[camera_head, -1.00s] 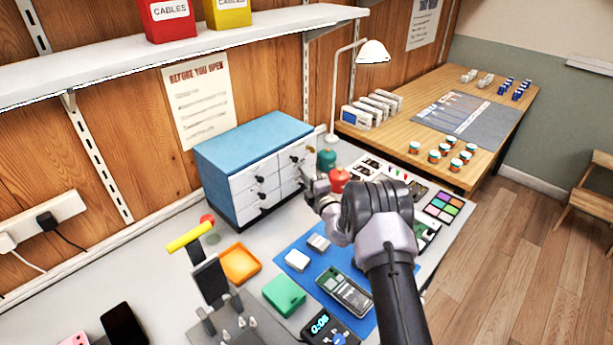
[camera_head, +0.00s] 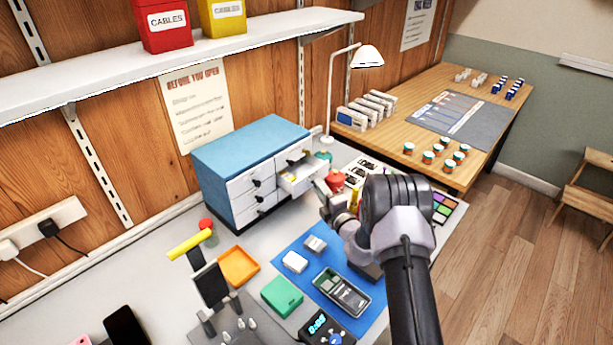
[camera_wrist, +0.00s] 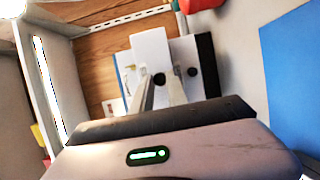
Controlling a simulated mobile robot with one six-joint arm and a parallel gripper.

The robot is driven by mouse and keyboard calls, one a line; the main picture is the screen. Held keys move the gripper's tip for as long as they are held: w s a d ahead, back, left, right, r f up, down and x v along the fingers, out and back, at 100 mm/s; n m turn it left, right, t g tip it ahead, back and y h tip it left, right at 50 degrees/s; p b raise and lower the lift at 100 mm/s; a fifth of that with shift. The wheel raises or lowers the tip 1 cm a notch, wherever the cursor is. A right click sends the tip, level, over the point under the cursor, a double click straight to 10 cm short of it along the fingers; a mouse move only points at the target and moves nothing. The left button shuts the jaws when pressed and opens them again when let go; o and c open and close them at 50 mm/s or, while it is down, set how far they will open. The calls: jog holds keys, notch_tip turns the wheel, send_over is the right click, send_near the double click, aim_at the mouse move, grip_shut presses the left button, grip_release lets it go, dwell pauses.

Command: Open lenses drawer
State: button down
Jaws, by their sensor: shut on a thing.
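The drawer cabinet (camera_head: 225,160) has a blue body and white drawer fronts with dark knobs, in two columns. One drawer (camera_head: 300,178) in its right column, below the top right one, stands pulled out, with small yellow and pale items inside. No label is readable, so I cannot tell by name whether it is the lenses drawer. My gripper (camera_head: 318,187) is at this drawer's front, shut on its handle; the fingertips are small here. In the wrist view the two fingers of my gripper (camera_wrist: 162,88) point at the white drawer fronts, near a dark knob (camera_wrist: 159,79).
A red container (camera_head: 335,181) stands right of the open drawer, close to my gripper. A blue mat (camera_head: 318,267) with phone parts, an orange tray (camera_head: 238,266) and a green box (camera_head: 282,295) lie in front. A lamp (camera_head: 367,56) stands behind.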

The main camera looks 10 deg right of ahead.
jog(key=s+d, duration=0.1)
jog(key=s, duration=0.1)
jog(key=s+d, duration=0.1)
jog(key=shift+s+d+p, duration=0.35)
jog(key=shift+s, duration=0.05)
jog(key=c, duration=1.3)
grip_release()
jog(key=p+v, duration=0.3)
jog(key=v, duration=1.4)
jog(key=shift+s+p, duration=0.2)
jog(key=shift+p, duration=0.15)
jog(key=shift+a, duration=0.1)
